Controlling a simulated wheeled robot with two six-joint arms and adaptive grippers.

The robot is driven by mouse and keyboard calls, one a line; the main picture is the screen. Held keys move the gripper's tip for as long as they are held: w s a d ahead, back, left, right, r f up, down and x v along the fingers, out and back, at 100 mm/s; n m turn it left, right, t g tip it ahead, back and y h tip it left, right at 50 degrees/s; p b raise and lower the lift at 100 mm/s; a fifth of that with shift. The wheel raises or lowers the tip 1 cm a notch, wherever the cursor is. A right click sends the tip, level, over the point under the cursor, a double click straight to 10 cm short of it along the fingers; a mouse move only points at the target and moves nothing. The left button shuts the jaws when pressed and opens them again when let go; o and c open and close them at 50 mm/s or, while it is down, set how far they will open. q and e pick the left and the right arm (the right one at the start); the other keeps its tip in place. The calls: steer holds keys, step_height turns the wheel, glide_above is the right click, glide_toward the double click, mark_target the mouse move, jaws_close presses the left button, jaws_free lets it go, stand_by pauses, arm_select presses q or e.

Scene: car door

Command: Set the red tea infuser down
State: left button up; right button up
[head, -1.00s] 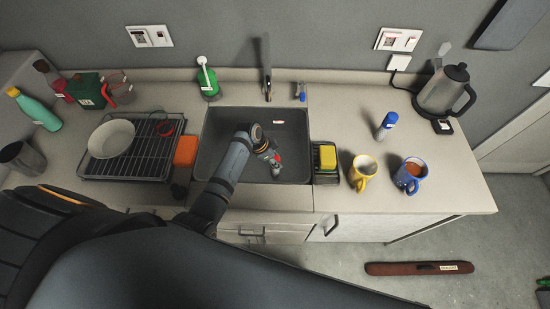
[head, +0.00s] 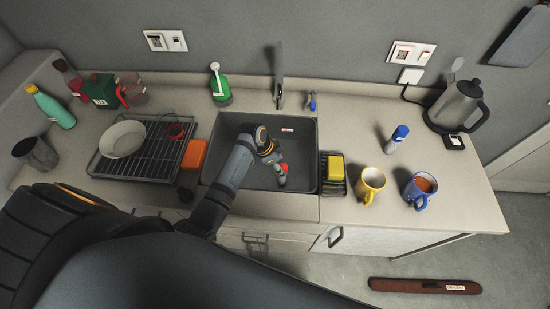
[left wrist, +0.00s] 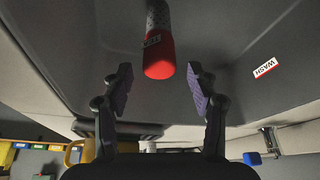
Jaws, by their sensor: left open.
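The red tea infuser (left wrist: 159,60), a red cylinder with a silver mesh part and a small label, shows in the left wrist view against the grey sink surface. In the head view a bit of red (head: 284,168) shows at my left gripper (head: 281,178), inside the sink (head: 300,150). In the left wrist view my left gripper (left wrist: 160,82) is open, with one finger on each side of the infuser's red end and a gap on both sides. The gripper hides most of the infuser in the head view. My right gripper is not in view.
An orange block (head: 194,154) and the dish rack (head: 145,170) with a bowl stand left of the sink. A sponge holder (head: 334,186) and two mugs (head: 370,183) stand to its right. The faucet (head: 278,90) is behind. The sink's right part is clear.

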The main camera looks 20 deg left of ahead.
arm_select(q)
steer(key=v, duration=0.9)
steer(key=shift+b, duration=0.45)
